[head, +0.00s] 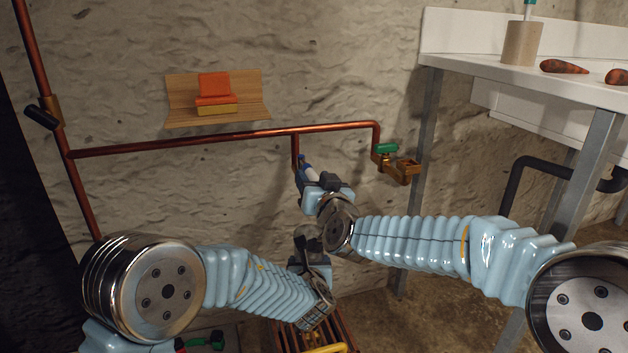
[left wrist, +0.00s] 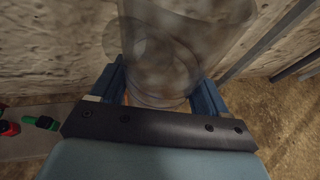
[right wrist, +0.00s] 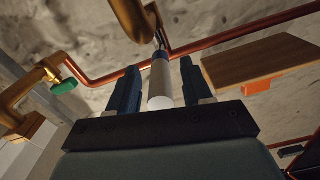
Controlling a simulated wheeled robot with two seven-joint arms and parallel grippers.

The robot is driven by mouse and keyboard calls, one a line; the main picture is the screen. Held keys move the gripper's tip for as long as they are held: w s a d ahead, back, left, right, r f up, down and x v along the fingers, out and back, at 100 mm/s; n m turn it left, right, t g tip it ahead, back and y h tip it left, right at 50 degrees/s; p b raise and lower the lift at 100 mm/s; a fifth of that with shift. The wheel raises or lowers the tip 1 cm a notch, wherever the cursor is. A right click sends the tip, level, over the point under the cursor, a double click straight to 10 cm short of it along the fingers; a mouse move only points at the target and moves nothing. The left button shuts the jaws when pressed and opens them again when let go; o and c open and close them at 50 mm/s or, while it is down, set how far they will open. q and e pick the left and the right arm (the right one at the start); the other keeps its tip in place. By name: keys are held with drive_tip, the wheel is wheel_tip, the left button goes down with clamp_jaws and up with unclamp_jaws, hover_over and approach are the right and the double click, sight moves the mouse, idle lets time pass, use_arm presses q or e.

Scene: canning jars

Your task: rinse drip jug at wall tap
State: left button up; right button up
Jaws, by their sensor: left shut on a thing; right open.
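The clear drip jug (left wrist: 172,45) stands out in the left wrist view, see-through with a rounded rim. My left gripper (left wrist: 163,85) is shut on it, one blue finger on each side. In the head view my right gripper (head: 310,172) hides most of this tap.
A second brass tap with a green handle (head: 387,148) ends the copper pipe (head: 220,138) at right. A wooden shelf (head: 257,102) holds an orange-and-yellow block (head: 214,92). A white table (head: 500,72) with carrots stands right. A slatted crate (head: 335,330) sits below.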

drive_tip(key=shift+w, duration=0.1)
clamp_jaws()
idle(0.4)
drive_tip(key=shift+w+d+n+g+y, duration=0.2)
drive_tip(key=shift+d+n+g+y, duration=0.15)
drive_tip(key=shift+d+y, duration=0.2)
drive_tip(key=shift+w+d+n+g+y, duration=0.25)
drive_tip(key=shift+d+n+g+y, duration=0.15)
drive_tip(key=shift+n+y, duration=0.5)
unclamp_jaws()
drive_tip(key=v, duration=1.2)
